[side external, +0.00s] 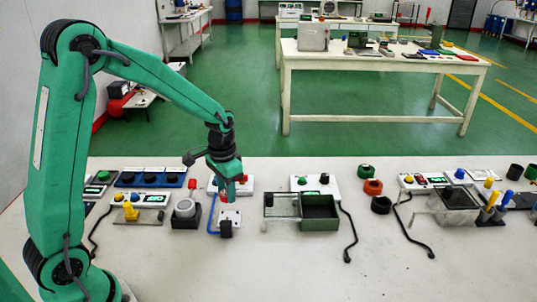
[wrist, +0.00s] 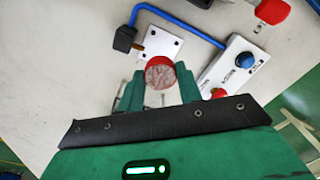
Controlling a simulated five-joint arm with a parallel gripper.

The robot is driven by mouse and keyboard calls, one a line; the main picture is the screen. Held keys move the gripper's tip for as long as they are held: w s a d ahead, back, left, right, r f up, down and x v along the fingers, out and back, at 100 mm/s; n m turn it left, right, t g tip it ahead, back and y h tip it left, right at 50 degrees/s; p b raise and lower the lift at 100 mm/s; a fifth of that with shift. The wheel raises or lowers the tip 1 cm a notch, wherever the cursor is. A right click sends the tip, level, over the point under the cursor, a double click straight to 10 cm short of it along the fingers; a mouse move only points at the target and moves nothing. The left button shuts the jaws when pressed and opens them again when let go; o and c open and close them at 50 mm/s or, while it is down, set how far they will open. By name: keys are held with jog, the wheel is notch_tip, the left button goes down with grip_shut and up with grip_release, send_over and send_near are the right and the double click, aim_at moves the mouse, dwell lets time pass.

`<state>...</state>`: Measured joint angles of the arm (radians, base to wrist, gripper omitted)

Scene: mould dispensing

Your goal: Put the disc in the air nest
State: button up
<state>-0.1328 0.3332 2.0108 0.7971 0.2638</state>
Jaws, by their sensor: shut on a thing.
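My gripper (wrist: 158,84) is shut on a round red-rimmed disc (wrist: 160,71) with a mottled greyish-pink face, held between its two green fingers. In the side view my gripper (side external: 223,188) points down, with the red disc (side external: 222,197) at its tips. The air nest seems to be the white plate (side external: 229,217) with a black block and a blue hose. The plate (wrist: 155,43) also shows just beyond the disc in the wrist view. The disc appears above the plate's back part; I cannot tell whether they touch. The disc hides part of the plate.
A white control box (wrist: 238,62) with a blue knob and red button stands beside the plate. A grey round cup on a black base (side external: 185,210) stands left. A green open bin (side external: 319,213) stands right.

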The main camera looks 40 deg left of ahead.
jog(key=shift+f, duration=3.45)
jog(key=shift+f, duration=0.25)
jog(key=o, duration=1)
jog(key=shift+r, duration=0.1)
jog(key=shift+r, duration=3.4)
jog(key=shift+r, duration=0.15)
